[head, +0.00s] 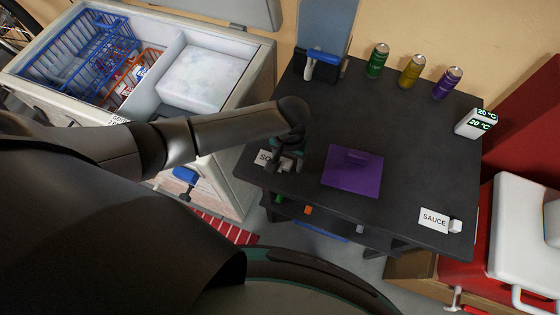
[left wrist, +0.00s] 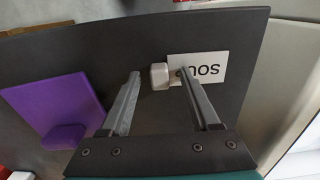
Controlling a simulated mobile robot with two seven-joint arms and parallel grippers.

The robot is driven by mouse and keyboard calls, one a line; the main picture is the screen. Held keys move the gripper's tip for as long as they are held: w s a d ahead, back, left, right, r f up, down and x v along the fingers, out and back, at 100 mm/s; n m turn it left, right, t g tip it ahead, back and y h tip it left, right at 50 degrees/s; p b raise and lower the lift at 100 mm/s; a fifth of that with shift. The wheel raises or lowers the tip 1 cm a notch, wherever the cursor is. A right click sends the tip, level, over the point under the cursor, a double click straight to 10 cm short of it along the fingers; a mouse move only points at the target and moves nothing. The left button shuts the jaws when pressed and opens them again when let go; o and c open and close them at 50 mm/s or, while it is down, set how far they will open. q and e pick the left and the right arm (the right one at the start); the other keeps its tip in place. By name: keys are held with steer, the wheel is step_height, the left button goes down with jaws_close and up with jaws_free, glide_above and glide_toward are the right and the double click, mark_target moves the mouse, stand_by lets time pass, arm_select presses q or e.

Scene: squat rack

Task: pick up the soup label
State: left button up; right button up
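The soup label is a white card with black lettering (left wrist: 213,68) and a small white block (left wrist: 159,76) at one end. It lies near the front left edge of the dark table. In the head view the label (head: 262,157) is partly hidden by my left gripper (head: 287,160). In the left wrist view my left gripper (left wrist: 160,76) is open, with the white block between its fingertips as seen from here. One finger crosses in front of the card. I cannot tell whether the fingers touch the block. My right gripper is not in view.
A purple lidded-looking slab (head: 350,175) lies right of the gripper. A sauce label (head: 434,219) is at the table's (head: 400,135) front right. Green (head: 377,60), yellow (head: 412,71) and purple (head: 447,83) cans stand at the back. A freezer (head: 232,83) stands left.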

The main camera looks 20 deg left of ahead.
arm_select(q)
jaws_close()
stand_by(0.3)
steer(key=shift+r, duration=0.15)
step_height(320, 180, up, 20)
steer(key=p, duration=0.5)
steer(key=shift+p, duration=0.3)
